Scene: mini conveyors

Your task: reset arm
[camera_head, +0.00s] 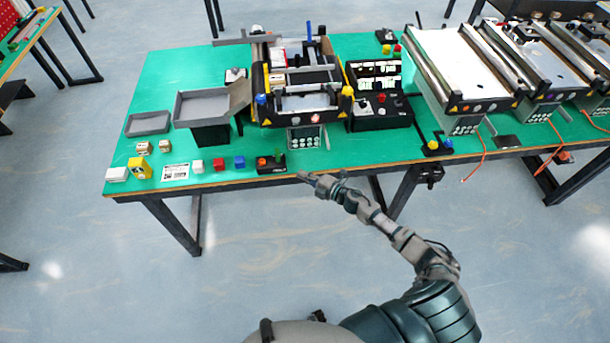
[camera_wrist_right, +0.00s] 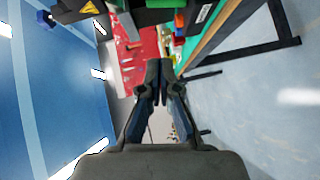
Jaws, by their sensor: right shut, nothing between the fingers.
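My right arm reaches up from the lower right in the head view. The table edge shows close by at the upper right of that view. My left gripper is in neither view.
Mini conveyors (camera_head: 455,65) fill the back and right. The floor (camera_head: 260,235) before the table is clear.

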